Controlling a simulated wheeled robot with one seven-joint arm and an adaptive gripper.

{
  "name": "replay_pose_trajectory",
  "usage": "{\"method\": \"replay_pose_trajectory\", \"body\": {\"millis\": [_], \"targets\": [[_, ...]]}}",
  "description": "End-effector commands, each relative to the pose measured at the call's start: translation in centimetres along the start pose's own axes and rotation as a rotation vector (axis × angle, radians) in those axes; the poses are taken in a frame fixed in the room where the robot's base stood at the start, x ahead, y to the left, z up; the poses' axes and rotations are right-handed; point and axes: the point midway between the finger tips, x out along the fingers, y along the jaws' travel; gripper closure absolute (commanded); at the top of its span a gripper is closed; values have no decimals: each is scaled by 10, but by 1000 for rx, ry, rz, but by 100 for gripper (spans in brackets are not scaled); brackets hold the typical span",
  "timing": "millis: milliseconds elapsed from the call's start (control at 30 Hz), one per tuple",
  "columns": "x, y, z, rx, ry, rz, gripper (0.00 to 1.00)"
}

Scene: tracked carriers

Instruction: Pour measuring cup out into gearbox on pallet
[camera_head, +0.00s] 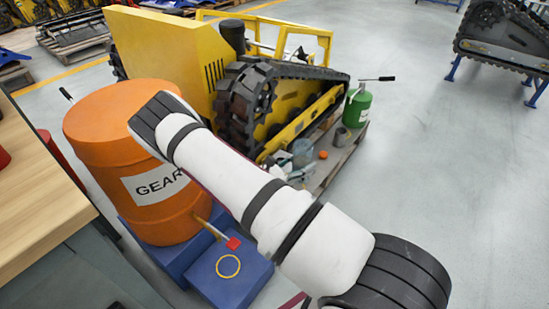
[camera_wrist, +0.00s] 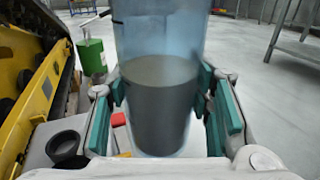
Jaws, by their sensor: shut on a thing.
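The measuring cup (camera_wrist: 158,112) is a clear bluish vessel with dark grey contents in its lower part. It looks upright in the wrist view. My gripper (camera_wrist: 162,95) is shut on it, with teal pads on both sides. In the head view the cup (camera_head: 302,149) is small and partly hidden by my gripper (camera_head: 292,162), over the near side of the pallet (camera_head: 338,164). A small dark grey open-topped cylinder (camera_head: 341,136) stands on the pallet; it also shows in the wrist view (camera_wrist: 63,146), left of the cup. I cannot tell whether it is the gearbox.
A yellow tracked carrier (camera_head: 170,48) stands behind the pallet. A green can (camera_head: 358,107) with a pump handle and a red-orange piece (camera_head: 323,154) are on the pallet. An orange drum (camera_head: 130,105) on blue supports and a wooden bench (camera_head: 38,190) are left.

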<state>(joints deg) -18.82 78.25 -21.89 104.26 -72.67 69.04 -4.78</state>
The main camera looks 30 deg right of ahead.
Motion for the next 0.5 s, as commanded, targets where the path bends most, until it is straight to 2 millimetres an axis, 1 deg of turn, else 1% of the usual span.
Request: {"method": "replay_pose_trajectory", "body": {"millis": [267,500], "targets": [[0,0,1,-6,-2,0,90],[0,2,2,-72,-10,0,90]]}}
